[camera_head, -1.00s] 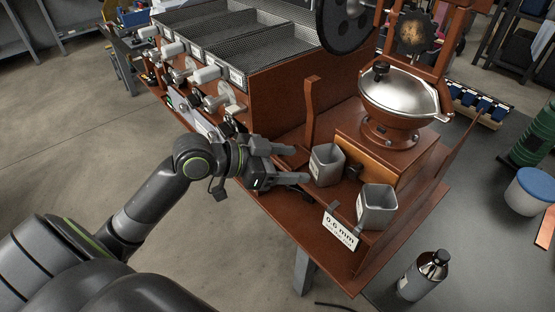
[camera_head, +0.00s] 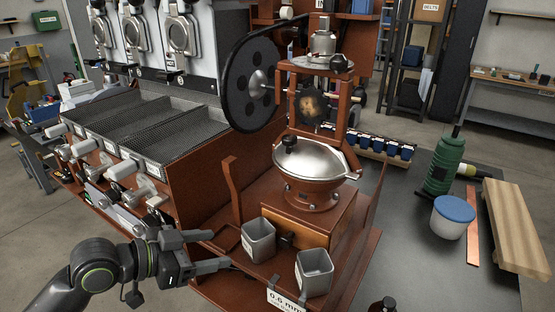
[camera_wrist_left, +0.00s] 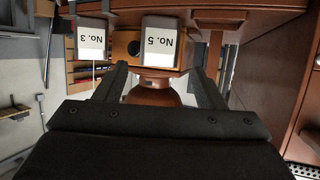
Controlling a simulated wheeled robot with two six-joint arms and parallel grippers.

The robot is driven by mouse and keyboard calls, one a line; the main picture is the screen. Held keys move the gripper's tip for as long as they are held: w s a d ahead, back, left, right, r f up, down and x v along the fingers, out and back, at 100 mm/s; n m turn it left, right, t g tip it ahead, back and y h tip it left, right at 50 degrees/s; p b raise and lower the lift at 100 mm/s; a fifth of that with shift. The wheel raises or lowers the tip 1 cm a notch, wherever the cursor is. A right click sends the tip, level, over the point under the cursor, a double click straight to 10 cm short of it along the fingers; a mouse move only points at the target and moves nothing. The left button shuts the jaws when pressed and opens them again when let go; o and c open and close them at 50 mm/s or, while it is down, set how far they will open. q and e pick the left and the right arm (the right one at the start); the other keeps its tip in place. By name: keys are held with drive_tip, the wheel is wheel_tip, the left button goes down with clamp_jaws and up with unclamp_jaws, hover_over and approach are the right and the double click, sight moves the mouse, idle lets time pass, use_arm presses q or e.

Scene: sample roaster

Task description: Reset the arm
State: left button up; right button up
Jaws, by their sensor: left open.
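My left gripper (camera_head: 220,250) is open and empty at the front left of the brown roaster stand, its fingers pointing right toward the grey cups. The left cup (camera_head: 258,242) stands upright on the stand just beyond the fingertips, apart from them. The right cup (camera_head: 313,272) stands nearer the front corner. In the left wrist view, which is upside down, the two open fingers (camera_wrist_left: 158,78) have a cup labelled No. 5 (camera_wrist_left: 160,42) ahead between them and a cup labelled No. 3 (camera_wrist_left: 91,40) to the left. My right gripper is not in view.
A silver-lidded hopper (camera_head: 316,158) stands behind the cups, with a black wheel (camera_head: 250,85) behind it. A brown upright post (camera_head: 232,188) rises near my left gripper. Mesh trays (camera_head: 140,130) lie at left. A blue-lidded tub (camera_head: 453,216) and wooden block (camera_head: 515,225) are on the right table.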

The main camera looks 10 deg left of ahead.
use_arm(q)
drive_tip(key=s+a+f+n+g+y, duration=0.35)
drive_tip(key=s+f+n+y, duration=0.2)
drive_tip(key=s+f, duration=0.55)
drive_tip(key=s+a+f+n+g+y, duration=0.35)
drive_tip(key=s+f+y, duration=0.25)
drive_tip(key=s+f, duration=0.55)
drive_tip(key=s+d+f+p+x, duration=0.1)
drive_tip(key=s+x, duration=0.1)
drive_tip(key=x, duration=0.8)
drive_tip(key=s+d+f+p+x, duration=0.1)
drive_tip(key=s+p+x, duration=0.1)
drive_tip(key=x, duration=0.9)
drive_tip(key=s+d+f+g+h+p, duration=0.1)
drive_tip(key=s+f+g+p, duration=0.1)
drive_tip(key=s+f, duration=1.1)
drive_tip(key=shift+s, duration=1.15)
drive_tip(key=shift+d, duration=0.1)
